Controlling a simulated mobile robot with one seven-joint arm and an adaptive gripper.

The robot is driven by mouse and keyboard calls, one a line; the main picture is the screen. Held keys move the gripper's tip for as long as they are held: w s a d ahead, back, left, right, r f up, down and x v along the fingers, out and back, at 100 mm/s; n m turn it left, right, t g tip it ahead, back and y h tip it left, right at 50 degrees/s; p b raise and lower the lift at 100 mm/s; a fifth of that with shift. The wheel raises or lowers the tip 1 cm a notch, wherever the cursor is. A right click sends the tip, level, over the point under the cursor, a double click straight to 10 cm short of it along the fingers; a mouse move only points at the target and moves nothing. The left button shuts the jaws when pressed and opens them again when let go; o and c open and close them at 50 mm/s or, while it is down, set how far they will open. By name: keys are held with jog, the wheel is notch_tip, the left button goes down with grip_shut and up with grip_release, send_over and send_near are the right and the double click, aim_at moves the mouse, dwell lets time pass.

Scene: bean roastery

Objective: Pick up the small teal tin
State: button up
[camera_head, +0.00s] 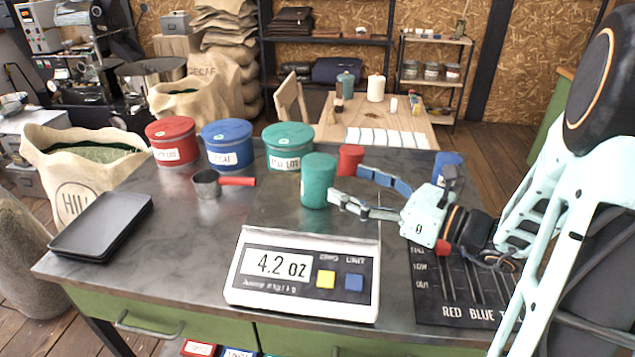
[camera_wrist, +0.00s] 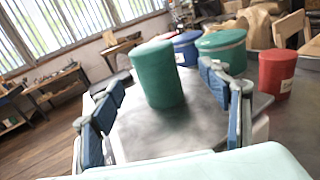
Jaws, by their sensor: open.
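The small teal tin (camera_head: 318,182) stands upright on the dark plate of the scale. In the wrist view the teal tin (camera_wrist: 158,76) sits between the lines of my two blue-padded fingers, seemingly just ahead of the tips. My gripper (camera_head: 350,186) is open and empty, to the right of the tin and pointing left at it. In the wrist view my gripper (camera_wrist: 163,82) has a finger on each side, with gaps to the tin. The exact distance to the tin is hard to tell.
The scale (camera_head: 303,275) reads 4.2 oz. Large red (camera_head: 172,141), blue (camera_head: 227,145) and teal (camera_head: 288,147) tins stand behind left. A small red tin (camera_head: 350,160) is close behind; a small blue tin (camera_head: 447,167) stands right. A scoop (camera_head: 207,184) and black trays (camera_head: 101,224) lie left.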

aim_at(332, 178)
jog(key=shift+x, duration=1.2)
jog(key=x, duration=0.4)
jog(key=shift+s+a+r, duration=0.1)
jog(key=shift+a+r, duration=0.05)
jog(key=shift+a, duration=0.4)
jog(key=shift+w+a, duration=0.25)
jog(key=shift+w, duration=0.05)
jog(key=shift+r, duration=0.1)
jog(key=c, duration=1.5)
